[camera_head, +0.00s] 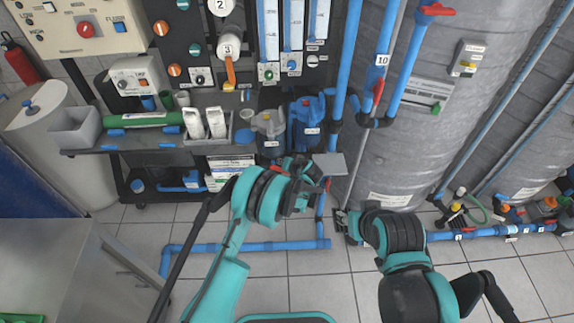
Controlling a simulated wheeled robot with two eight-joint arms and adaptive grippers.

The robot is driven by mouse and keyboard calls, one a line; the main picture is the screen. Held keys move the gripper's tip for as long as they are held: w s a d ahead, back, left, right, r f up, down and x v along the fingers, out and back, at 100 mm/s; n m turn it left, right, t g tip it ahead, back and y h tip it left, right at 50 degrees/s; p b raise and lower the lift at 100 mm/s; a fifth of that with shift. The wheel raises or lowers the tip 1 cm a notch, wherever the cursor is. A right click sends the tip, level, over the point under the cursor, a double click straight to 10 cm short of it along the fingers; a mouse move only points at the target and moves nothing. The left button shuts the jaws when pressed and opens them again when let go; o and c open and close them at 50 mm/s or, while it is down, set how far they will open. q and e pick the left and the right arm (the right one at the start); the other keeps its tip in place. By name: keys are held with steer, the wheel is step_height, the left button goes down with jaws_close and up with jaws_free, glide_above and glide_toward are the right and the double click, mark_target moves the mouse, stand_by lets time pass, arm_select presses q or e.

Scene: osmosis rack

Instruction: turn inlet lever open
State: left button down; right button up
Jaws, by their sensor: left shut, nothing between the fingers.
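Several red levers sit on the blue pipes, and I cannot tell which one is the inlet lever. One red lever (437,9) lies across a pipe at the top right. Another red lever (378,90) stands on the pipe below label 10. A small red piece (326,184) shows low on the blue pipe beside my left gripper. My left gripper (312,196) is shut and empty in front of the lower pipes; whether it touches them is unclear. My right gripper (345,220) is lower right of it, mostly hidden by its own wrist, its jaws unclear.
Large grey tanks (440,100) stand behind the pipes. A rack shelf (150,137) with bottles and a grey bin (75,127) is at left. Blue floor pipes (250,246) run low across the tiles. A metal table (60,260) stands at the lower left.

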mark_target(272, 169)
arm_select(q)
steer(key=shift+a+f+b, duration=0.2)
steer(key=shift+a+f, duration=0.1)
steer(key=shift+f, duration=0.2)
steer(key=shift+a+f+b, duration=0.15)
steer(key=shift+a+f, duration=0.15)
steer(key=shift+f, duration=0.2)
steer(key=shift+a, duration=0.1)
steer(key=shift+a+f+h, duration=0.1)
steer(key=shift+a+h, duration=0.05)
steer(key=shift+h, duration=0.15)
steer(key=shift+a+f+n+h, duration=0.1)
steer(key=shift+a+n+h, duration=0.1)
steer(key=shift+n+h, duration=0.1)
steer(key=shift+a+f+n+h, duration=0.5)
steer(key=shift+a+f+h, duration=0.4)
steer(key=shift+a+f, duration=0.2)
